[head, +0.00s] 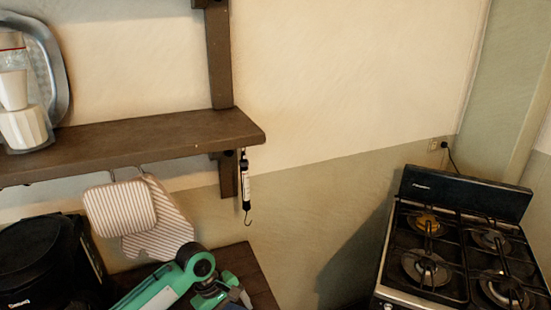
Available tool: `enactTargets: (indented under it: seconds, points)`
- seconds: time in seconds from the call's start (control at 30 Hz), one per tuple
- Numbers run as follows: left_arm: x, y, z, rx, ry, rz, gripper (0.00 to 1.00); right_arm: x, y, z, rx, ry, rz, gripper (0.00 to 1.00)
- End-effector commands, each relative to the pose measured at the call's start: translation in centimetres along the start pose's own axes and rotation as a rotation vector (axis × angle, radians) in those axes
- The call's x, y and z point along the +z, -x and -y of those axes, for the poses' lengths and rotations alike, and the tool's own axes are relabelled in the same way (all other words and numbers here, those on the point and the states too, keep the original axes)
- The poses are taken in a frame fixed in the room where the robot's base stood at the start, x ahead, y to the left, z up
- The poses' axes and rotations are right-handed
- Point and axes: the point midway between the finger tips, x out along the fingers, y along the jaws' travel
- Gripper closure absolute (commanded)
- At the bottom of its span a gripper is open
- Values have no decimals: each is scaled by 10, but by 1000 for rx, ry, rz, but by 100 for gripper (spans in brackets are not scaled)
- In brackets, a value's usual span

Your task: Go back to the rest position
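My green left arm comes in at the bottom of the head view. Its end with the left gripper (236,297) is at the bottom edge, in front of a brown wooden surface and below the wall shelf (160,137). The fingers are cut off or too small to make out, so I cannot tell whether they are open or shut. My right gripper is not in view.
A striped mitt (165,230) and a striped pad (120,208) hang under the shelf, and a hanging scale (246,185) hangs at its right end. A white container (24,125) and a metal tray (58,70) are on the shelf. A black appliance (35,255) stands lower left, a gas stove (455,255) right.

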Motion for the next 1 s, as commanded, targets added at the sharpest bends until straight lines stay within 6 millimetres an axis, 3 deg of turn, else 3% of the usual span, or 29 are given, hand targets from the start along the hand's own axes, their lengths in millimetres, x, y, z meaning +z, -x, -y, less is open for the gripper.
enactTargets:
  seconds: [0.13, 0.4, 0.77, 1.0]
  points:
    - [24, -25, 15, 40, -158, -7, 17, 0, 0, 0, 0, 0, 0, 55]
    - [57, -52, 44, 114, -407, -64, 17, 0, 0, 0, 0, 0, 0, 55]
    - [82, -65, 98, 153, -657, -202, 17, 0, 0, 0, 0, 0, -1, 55]
    - [90, -63, 148, 106, -783, -315, 17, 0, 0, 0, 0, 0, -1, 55]
